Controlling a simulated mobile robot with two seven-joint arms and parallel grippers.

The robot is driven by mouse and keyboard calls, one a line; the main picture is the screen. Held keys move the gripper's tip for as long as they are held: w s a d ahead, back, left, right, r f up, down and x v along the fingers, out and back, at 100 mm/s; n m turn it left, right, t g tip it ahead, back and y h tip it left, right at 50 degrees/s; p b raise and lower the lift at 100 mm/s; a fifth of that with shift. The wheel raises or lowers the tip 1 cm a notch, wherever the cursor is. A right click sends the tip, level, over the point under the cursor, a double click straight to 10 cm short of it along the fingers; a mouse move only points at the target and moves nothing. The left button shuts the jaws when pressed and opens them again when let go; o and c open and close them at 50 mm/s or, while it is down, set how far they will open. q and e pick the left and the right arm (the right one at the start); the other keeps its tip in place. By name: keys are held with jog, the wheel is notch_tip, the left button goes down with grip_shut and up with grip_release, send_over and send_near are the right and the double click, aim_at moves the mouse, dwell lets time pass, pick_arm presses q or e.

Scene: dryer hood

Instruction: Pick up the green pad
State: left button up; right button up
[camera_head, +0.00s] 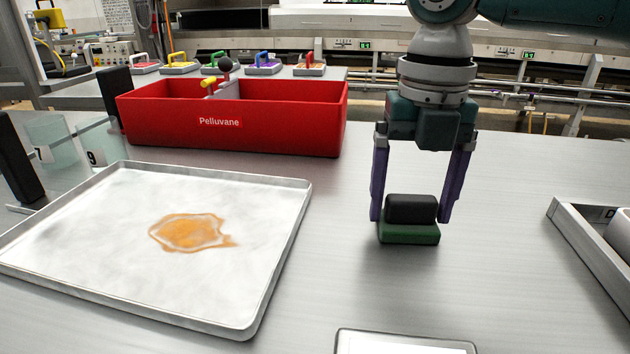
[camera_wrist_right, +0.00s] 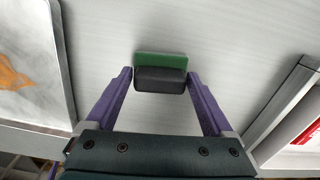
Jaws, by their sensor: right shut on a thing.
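The green pad (camera_head: 408,234) has a dark grip block (camera_head: 411,209) on top of its green base. It is at the right-centre of the metal table in the head view. My right gripper (camera_head: 412,214) points down with its purple fingers on both sides of the dark block, shut on it. The right wrist view also shows the green pad (camera_wrist_right: 161,61) and the dark block between the fingertips (camera_wrist_right: 160,78). I cannot tell whether the pad's base touches the table. My left gripper is not in view.
A shallow metal tray (camera_head: 287,222) with an orange stain (camera_head: 190,233) lies at left. A red box (camera_head: 290,130) labelled Pelluvane stands behind it. A grey-rimmed tray (camera_head: 577,235) is at the right edge, and a pale panel (camera_head: 400,344) at the front edge. The table between is clear.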

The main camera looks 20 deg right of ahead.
aim_at(413, 198)
jog(key=shift+r, duration=0.1)
notch_tip(413, 198, up, 20)
jog(key=p, duration=0.3)
dwell(0.3)
